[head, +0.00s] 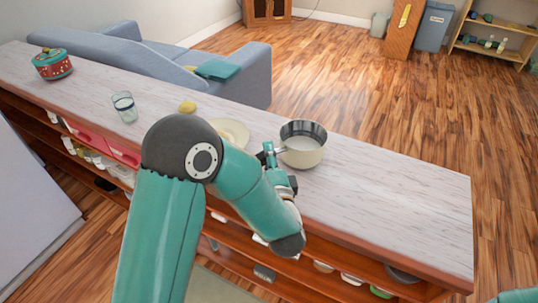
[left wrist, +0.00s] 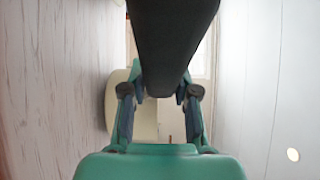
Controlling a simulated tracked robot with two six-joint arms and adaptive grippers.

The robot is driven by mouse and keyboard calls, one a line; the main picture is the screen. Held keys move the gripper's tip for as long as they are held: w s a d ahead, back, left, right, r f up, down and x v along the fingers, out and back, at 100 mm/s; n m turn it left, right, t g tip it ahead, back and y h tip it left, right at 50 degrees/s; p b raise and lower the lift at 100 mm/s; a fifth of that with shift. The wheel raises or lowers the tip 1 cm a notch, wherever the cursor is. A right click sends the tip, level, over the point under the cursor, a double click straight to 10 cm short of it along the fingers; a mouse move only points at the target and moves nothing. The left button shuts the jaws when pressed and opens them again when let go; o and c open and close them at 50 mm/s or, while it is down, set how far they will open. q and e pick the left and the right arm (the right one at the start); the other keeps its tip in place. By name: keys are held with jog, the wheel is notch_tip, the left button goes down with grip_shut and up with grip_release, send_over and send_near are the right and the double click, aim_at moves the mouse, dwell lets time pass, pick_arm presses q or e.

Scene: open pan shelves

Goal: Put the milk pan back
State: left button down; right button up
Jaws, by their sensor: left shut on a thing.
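The milk pan (head: 303,156) is a cream pot with a grey inside, upright at the counter's front half. I cannot tell whether its base touches the top. My left gripper (head: 271,154) is at the pan's left side, shut on its handle. In the left wrist view the dark handle (left wrist: 172,45) runs down between the fingers of my left gripper (left wrist: 160,97). Most of the handle is hidden in the head view. My right gripper is out of view.
The pale counter (head: 400,195) has free room right of the pan. A cream plate (head: 232,132), a yellow lemon-like item (head: 187,107), a glass (head: 124,106) and a red pot with a teal lid (head: 52,64) stand to the left. Open shelves (head: 345,268) with several items lie below.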

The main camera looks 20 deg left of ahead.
pick_arm(q)
jog(key=shift+f+b, duration=0.6)
jog(key=shift+f, duration=0.05)
dwell(0.9)
jog(key=c, duration=0.8)
grip_release()
jog(key=shift+f, duration=0.15)
jog(key=shift+s+d, duration=0.1)
jog(key=shift+v, duration=3.9)
jog(key=shift+s, duration=0.1)
